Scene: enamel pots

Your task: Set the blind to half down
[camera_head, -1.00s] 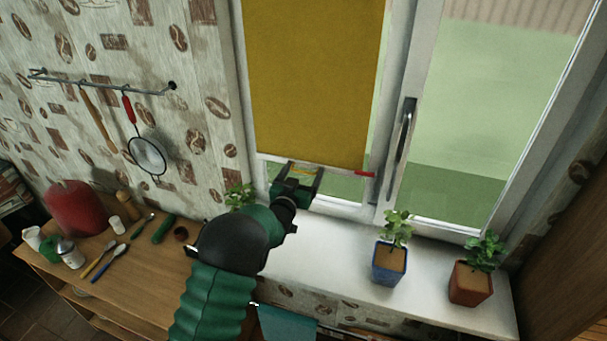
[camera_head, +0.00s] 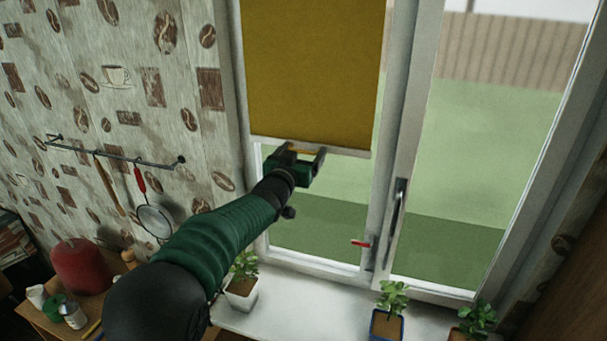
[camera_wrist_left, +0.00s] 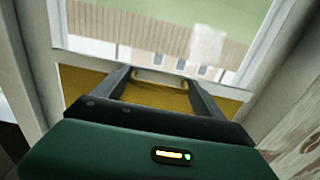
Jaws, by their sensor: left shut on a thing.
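The mustard-yellow blind (camera_head: 315,70) covers the upper part of the left window pane. My left gripper (camera_head: 306,152) is at the middle of the bottom bar, shut on the blind's pull handle. My right gripper is not in view.
A window handle (camera_head: 398,205) is on the frame right of the blind. Potted plants (camera_head: 241,285), (camera_head: 387,318) stand on the white sill below. A utensil rail (camera_head: 115,153) with a strainer hangs on the left wall.

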